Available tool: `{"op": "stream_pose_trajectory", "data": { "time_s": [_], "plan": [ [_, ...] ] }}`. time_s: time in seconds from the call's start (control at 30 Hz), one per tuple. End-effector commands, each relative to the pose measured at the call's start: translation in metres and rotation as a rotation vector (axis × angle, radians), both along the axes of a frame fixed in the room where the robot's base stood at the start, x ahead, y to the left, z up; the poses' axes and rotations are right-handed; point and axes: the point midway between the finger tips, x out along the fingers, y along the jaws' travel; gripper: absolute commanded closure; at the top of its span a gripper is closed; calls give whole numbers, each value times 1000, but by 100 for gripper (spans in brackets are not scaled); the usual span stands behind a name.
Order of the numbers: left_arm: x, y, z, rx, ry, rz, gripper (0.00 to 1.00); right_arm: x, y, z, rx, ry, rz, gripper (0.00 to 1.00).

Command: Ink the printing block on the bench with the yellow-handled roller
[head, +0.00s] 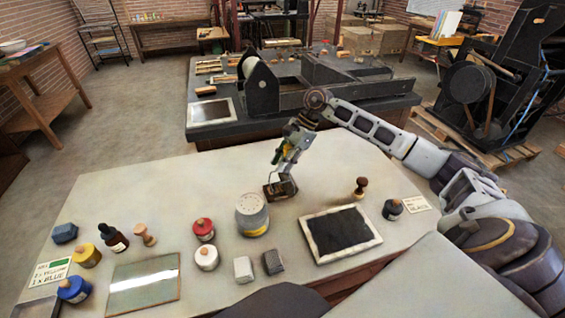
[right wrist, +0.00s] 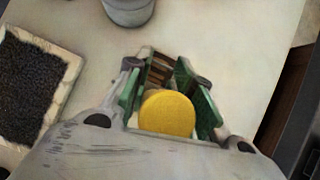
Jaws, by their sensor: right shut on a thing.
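My right gripper (head: 287,158) is shut on the yellow-handled roller, above the far middle of the pale bench (head: 190,185). In the right wrist view, the round yellow handle end (right wrist: 167,113) sits between the green finger pads of the gripper (right wrist: 167,85). A small dark brown piece (head: 279,189) lies below the gripper in the head view, apparently the printing block; brown stripes show beyond the handle in the wrist view (right wrist: 160,68). The roller's head is small and partly hidden, so I cannot tell whether it touches the block. My left gripper is not in view.
A grey tin (head: 251,211) stands left of the gripper. A pale-framed black tray (head: 309,230), a wooden-handled stamp (head: 361,187) and a dark jar (head: 392,209) are on the right. Several jars and a glass plate (head: 145,283) occupy the left. The bench's far left is clear.

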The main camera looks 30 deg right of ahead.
Motion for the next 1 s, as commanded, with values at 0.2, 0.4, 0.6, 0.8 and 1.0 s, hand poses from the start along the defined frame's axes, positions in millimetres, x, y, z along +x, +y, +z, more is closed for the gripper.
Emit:
{"op": "stream_pose_trajectory", "data": {
  "time_s": [0.2, 0.4, 0.6, 0.8, 1.0],
  "plan": [
    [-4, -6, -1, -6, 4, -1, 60, 1, 7, 0, 0, 1, 2, 97],
    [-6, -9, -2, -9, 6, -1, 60, 3, 16, 0, 1, 0, 1, 97],
    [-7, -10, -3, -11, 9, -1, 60, 6, 25, 1, 1, -1, 1, 97],
    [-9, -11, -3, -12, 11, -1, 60, 8, 34, 2, 1, -2, 1, 97],
    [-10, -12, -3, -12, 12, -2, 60, 8, 35, 2, 1, -2, 0, 97]
  ]
}}
